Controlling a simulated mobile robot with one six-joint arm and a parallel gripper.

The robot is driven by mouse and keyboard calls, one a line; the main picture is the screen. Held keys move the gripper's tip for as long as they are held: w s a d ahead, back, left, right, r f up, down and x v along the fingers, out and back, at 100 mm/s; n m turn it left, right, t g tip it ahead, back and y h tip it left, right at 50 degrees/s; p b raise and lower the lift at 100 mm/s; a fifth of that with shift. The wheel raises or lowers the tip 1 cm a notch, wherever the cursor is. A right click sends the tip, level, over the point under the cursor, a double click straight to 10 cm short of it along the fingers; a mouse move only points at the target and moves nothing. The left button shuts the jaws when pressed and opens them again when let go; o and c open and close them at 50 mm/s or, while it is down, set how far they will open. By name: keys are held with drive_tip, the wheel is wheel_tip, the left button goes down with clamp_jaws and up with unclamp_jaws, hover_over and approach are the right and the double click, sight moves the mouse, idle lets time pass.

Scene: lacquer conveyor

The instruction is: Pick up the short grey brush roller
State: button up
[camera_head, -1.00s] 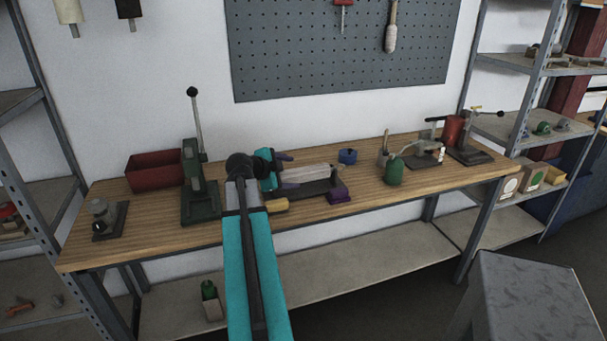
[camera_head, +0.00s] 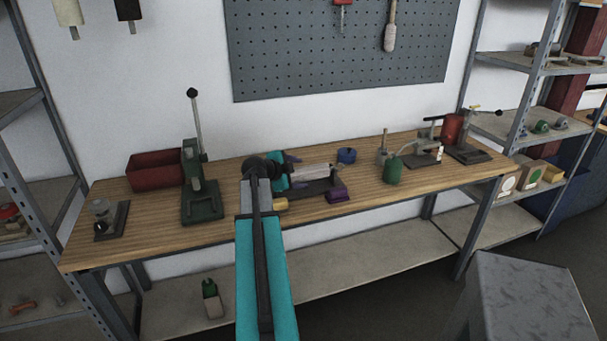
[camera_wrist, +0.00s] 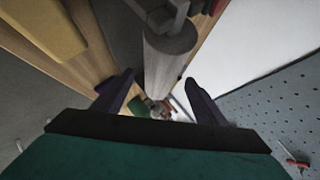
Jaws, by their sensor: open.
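The short grey brush roller (camera_head: 312,171) is a pale cylinder lying across a dark stand with a purple block (camera_head: 338,195) at its right end, on the workbench. In the wrist view the roller (camera_wrist: 168,66) shows as a grey cylinder running away from me, its near end at a grey bracket. My gripper (camera_head: 290,172) is at the roller's left end in the head view. In the wrist view my gripper's (camera_wrist: 160,78) dark purple fingers are apart, one on each side of the roller in the picture. Whether they touch it cannot be told.
A green lever press (camera_head: 200,195) and a red bin (camera_head: 155,170) stand left of my arm. A yellow block (camera_wrist: 45,28) is near the stand. A blue ring (camera_head: 347,155), a green bottle (camera_head: 393,172) and small clamps (camera_head: 467,152) stand to the right.

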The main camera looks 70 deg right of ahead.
sight(305, 173)
drive_tip(key=p+x, duration=0.2)
drive_tip(key=x, duration=0.1)
drive_tip(key=shift+d, duration=0.3)
drive_tip(key=shift+s+d+f, duration=0.2)
drive_tip(key=shift+d+f, duration=0.2)
drive_tip(key=shift+d, duration=0.1)
drive_tip(key=c, duration=1.3)
